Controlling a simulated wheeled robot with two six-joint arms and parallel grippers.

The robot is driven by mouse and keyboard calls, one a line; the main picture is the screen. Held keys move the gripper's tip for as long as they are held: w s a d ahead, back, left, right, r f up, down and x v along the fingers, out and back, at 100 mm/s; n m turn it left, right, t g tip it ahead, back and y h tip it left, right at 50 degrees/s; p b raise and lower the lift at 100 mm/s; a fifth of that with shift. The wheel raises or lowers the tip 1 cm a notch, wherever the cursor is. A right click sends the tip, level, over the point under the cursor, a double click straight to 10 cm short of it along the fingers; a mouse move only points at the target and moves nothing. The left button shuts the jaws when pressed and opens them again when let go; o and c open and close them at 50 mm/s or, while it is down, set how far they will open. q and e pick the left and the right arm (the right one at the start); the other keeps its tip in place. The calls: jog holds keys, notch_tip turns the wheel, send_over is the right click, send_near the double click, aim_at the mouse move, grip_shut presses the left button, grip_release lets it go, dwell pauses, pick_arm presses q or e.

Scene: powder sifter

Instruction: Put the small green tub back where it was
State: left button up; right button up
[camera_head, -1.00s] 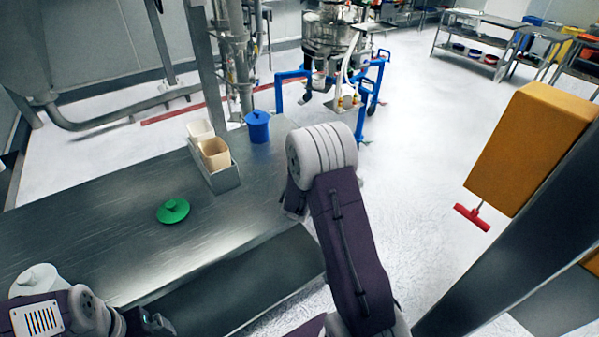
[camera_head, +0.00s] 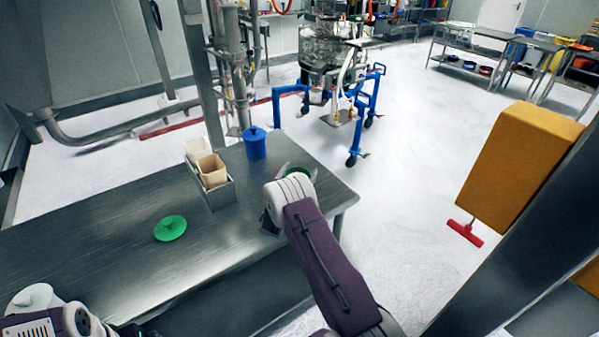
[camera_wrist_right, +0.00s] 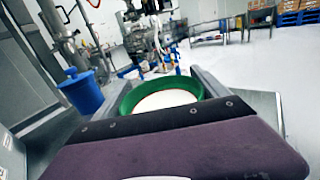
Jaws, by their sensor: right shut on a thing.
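The small green tub shows its rim (camera_wrist_right: 125,100) in the right wrist view, with white powder in it. My right gripper (camera_wrist_right: 162,95) is shut on it, one finger on each side. In the head view, part of the tub (camera_head: 291,170) shows behind my right wrist, near the right end of the steel table (camera_head: 110,265). I cannot tell whether it touches the tabletop. A green lid (camera_head: 171,228) with a knob lies on the table, apart from the tub. My left gripper (camera_head: 131,331) is barely in view at the bottom left; its jaws cannot be made out.
A blue lidded tub (camera_head: 255,145) stands near the table's far edge. Beside it, a metal tray (camera_head: 222,194) holds beige containers. A white lidded container (camera_head: 34,299) is at the lower left. Bare tabletop lies between the green lid and the tray. Open floor lies beyond the table's right end.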

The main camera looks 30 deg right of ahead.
jog(key=shift+s, duration=0.1)
jog(key=o, duration=2)
jog(key=shift+f, duration=0.1)
jog(key=shift+c, duration=0.2)
jog(key=shift+r, duration=0.2)
jog(key=b+v, duration=0.1)
jog(key=v, duration=1.1)
jog(key=s+d+m+g+h, duration=0.1)
jog(key=s+d+m+g, duration=0.45)
jog(key=s, duration=0.25)
jog(key=s+a+f+m+g+y, duration=0.2)
jog(key=s+m+g+y, duration=0.3)
jog(key=s+m+g, duration=0.65)
jog(key=s+a+m+t+y, duration=0.3)
jog(key=a+m+y, duration=0.1)
jog(key=a, duration=0.4)
jog(key=s+a+m+t+y, duration=0.3)
jog(key=a+m+y, duration=0.2)
jog(key=a, duration=0.4)
jog(key=shift+s+y, duration=0.2)
jog(key=shift+y, duration=0.1)
